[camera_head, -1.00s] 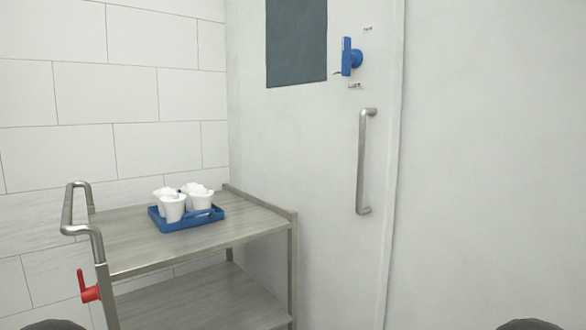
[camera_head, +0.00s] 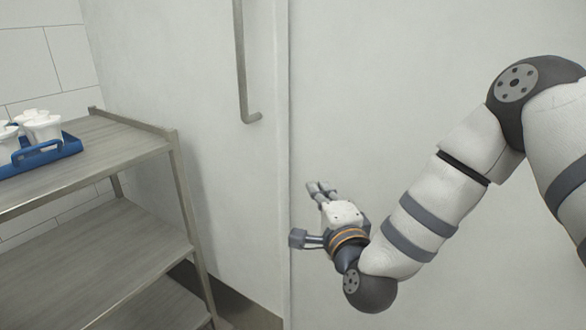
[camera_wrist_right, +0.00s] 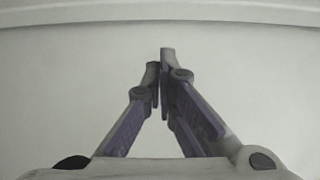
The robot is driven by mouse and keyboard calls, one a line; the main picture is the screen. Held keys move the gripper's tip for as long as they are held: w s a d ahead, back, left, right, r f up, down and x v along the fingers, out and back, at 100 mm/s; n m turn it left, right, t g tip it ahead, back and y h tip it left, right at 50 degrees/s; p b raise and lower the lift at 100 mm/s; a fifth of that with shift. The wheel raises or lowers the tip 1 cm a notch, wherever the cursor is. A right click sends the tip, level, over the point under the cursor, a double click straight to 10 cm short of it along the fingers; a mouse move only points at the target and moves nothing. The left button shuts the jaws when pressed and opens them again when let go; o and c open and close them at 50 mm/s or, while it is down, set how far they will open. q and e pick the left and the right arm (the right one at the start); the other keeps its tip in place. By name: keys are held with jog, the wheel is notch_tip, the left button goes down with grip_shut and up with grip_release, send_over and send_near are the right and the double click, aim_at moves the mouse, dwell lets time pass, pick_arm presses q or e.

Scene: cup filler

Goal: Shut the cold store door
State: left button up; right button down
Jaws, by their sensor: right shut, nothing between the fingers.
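The white cold store door (camera_head: 215,170) fills the left-centre of the head view, with its long metal bar handle (camera_head: 241,60) near its edge. The door's vertical edge meets the pale wall at the middle of the picture; I cannot tell whether a gap is there. My right gripper (camera_head: 321,188) is just right of that edge, lower than the handle and apart from it. In the right wrist view its fingers (camera_wrist_right: 160,75) are together and empty, pointing at a plain pale surface. My left gripper is not in view.
A metal shelf trolley (camera_head: 130,150) stands at the left, in front of the door. A blue tray (camera_head: 68,146) with white cups (camera_head: 42,130) sits on its top shelf. The plain wall (camera_head: 390,60) at the right is clear apart from my arm.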

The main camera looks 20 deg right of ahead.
jog(key=w, duration=0.4)
jog(key=w+a, duration=0.1)
jog(key=w, duration=0.2)
jog(key=w+b, duration=0.1)
jog(key=w, duration=0.3)
jog(key=shift+w+a, duration=0.25)
jog(key=shift+w, duration=0.1)
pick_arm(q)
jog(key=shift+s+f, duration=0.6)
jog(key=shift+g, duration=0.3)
